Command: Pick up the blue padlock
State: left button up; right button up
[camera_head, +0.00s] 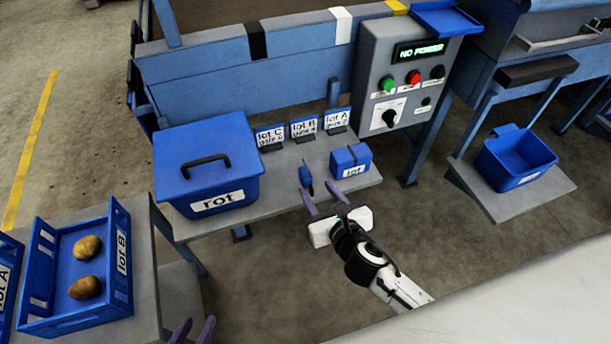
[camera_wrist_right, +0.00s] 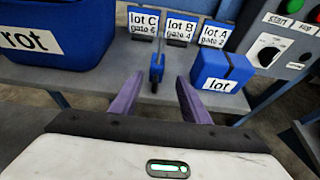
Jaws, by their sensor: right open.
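The blue padlock (camera_head: 305,174) is a small, narrow blue thing near the front edge of the grey shelf, left of the blue lot box. In the right wrist view the padlock (camera_wrist_right: 157,68) appears straight ahead, between and just beyond the purple fingertips. My right gripper (camera_head: 317,190) is open and empty at the shelf's front edge, with its fingers pointing toward the padlock; it also shows in the right wrist view (camera_wrist_right: 161,80). My left gripper (camera_head: 193,328) shows only its purple fingertips at the bottom edge, apart with nothing visible between them.
A blue lidded rot bin (camera_head: 207,165) stands left on the shelf (camera_head: 285,190). The lot box (camera_head: 350,161) is close on the right; lot cards (camera_head: 303,128) stand behind. A control panel (camera_head: 405,75) reads NO POWER. A blue crate (camera_head: 80,318) holds two potatoes.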

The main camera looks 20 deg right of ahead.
aim_at(310, 183)
jog(key=x, duration=0.3)
jog(key=b+x, duration=0.1)
jog(key=x, duration=0.1)
jog(key=shift+a+r, duration=0.1)
jog(key=shift+a, duration=0.25)
grip_shut()
